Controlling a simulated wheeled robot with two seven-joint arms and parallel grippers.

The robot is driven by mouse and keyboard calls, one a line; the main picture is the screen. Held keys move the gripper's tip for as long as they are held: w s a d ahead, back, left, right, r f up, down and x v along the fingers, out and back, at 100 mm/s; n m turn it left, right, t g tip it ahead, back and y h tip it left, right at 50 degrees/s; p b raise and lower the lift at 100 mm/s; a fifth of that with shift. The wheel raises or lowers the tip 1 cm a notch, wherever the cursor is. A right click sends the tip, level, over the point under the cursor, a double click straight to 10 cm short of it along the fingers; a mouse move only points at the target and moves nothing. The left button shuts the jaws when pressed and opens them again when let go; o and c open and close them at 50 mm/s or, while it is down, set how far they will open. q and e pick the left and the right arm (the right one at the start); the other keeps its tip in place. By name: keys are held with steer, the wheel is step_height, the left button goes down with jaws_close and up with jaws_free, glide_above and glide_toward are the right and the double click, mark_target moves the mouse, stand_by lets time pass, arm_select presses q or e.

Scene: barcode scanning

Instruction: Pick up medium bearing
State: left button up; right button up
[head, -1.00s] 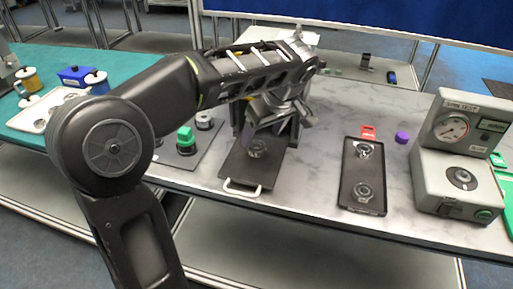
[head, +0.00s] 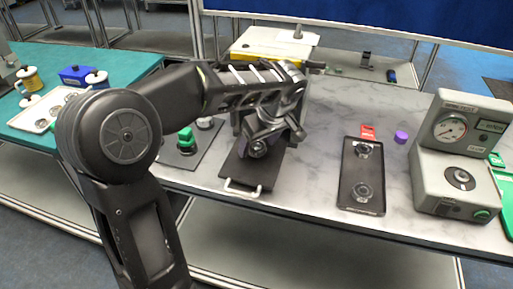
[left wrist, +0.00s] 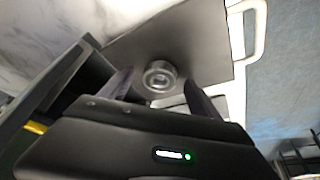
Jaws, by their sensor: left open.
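A metal ring bearing (head: 257,148) lies on a dark plate (head: 240,173) with a white handle at the table's front edge. My left gripper (head: 259,140) is open right above and around it, partly hiding it. In the left wrist view the bearing (left wrist: 160,78) shows between the two spread fingers of the left gripper (left wrist: 158,84). Whether the fingers touch it I cannot tell. My right gripper is not in view.
A grey gauge machine (head: 435,165) stands at the right, with a purple cap (head: 401,137) beside it. A dark mat with a green-topped part (head: 186,137) lies left of the plate. A dark upright block stands behind the plate. Bare marble table lies between plate and tray.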

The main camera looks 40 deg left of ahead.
arm_select(q)
steer(key=shift+c, duration=0.4)
jaws_close()
